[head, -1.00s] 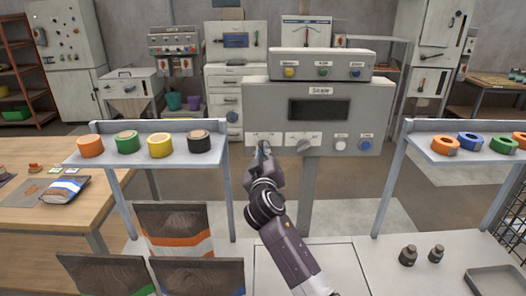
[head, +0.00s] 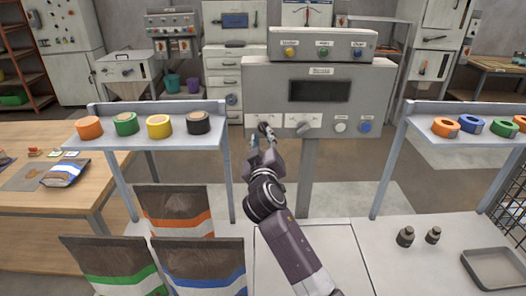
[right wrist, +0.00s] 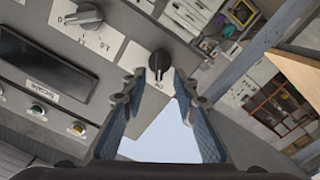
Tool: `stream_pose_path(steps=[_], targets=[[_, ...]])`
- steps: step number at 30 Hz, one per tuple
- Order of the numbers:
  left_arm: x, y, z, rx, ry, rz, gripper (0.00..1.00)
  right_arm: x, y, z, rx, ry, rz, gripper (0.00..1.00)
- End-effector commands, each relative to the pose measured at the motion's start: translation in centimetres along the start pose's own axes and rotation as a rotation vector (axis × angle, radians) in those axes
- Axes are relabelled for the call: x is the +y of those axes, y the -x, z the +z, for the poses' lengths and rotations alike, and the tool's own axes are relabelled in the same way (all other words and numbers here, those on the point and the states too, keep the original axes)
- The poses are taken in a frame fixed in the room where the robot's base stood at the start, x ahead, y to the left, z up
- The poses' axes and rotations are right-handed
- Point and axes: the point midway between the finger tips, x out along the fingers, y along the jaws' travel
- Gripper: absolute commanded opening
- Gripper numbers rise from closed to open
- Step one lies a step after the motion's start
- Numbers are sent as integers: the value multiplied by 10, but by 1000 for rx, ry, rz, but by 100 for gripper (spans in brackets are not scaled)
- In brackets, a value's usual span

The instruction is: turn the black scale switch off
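The scale (head: 262,80) is a grey panel on a post with a dark display. Its black switch (head: 262,128) is a small knob on a white plate at the lower left of the panel, partly hidden by my gripper in the head view. In the right wrist view the black switch (right wrist: 160,62) shows just beyond and between my fingertips. I cannot tell its setting. My right gripper (head: 268,140) is open in front of the switch; its fingers (right wrist: 158,88) are spread and hold nothing. Contact with the switch is not clear. My left gripper is out of view.
A grey knob (head: 304,126) sits right of the switch, then a white button (head: 340,127) and a blue button (head: 365,127). Shelves with tape rolls (head: 160,126) stand either side. Bags (head: 180,212) stand at the lower left; weights (head: 405,236) lie at the right.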

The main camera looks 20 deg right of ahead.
Motion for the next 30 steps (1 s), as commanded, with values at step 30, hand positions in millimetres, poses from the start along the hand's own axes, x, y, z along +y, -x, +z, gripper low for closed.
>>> stream_pose_path(steps=[30], targets=[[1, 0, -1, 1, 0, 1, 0, -2, 90, 18, -40, -9, -15, 27]])
